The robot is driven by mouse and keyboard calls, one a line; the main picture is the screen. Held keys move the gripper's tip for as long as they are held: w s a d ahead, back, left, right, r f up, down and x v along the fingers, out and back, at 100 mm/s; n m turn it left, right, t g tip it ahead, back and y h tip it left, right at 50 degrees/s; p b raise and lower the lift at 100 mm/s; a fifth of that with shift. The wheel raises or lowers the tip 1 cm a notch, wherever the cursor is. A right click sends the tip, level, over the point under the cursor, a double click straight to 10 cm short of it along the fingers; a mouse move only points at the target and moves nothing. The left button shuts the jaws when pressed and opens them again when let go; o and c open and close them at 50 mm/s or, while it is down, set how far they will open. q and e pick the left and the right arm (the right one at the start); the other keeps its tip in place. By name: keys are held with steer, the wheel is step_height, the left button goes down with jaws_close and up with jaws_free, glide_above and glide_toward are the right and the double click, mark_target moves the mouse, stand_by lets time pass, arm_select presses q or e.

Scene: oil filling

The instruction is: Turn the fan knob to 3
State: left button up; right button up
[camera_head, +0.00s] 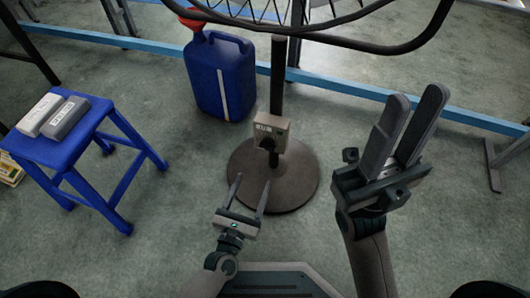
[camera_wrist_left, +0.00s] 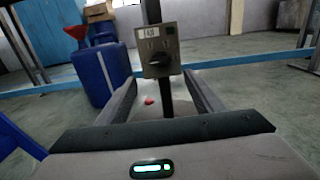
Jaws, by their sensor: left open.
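The fan's control box (camera_head: 273,126) is a small beige box on a dark vertical pole (camera_head: 277,75) above a round dark base (camera_head: 285,190). A dark knob (camera_head: 267,144) is on its front. In the left wrist view the knob (camera_wrist_left: 158,62) shows below a small white label on the box (camera_wrist_left: 170,50); its markings are too small to read. My left gripper (camera_head: 252,182) is open and empty, in front of and below the box. In its wrist view its fingers lie either side of the pole, short of the knob. My right gripper (camera_head: 417,92) is open and empty, right of the fan.
A blue stool (camera_head: 62,150) at the left holds two small boxes (camera_head: 54,115). A blue jug (camera_head: 222,80) with a red funnel (camera_head: 194,17) stands behind the pole. The fan's wire cage (camera_head: 340,40) hangs above. The floor on the right is mostly clear.

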mark_target(266, 150)
arm_select(q)
steer(key=b+x, duration=0.2)
steer(key=x, duration=1)
steer(key=shift+w+d, duration=0.15)
steer(key=shift+w, duration=0.25)
steer(key=c, duration=1)
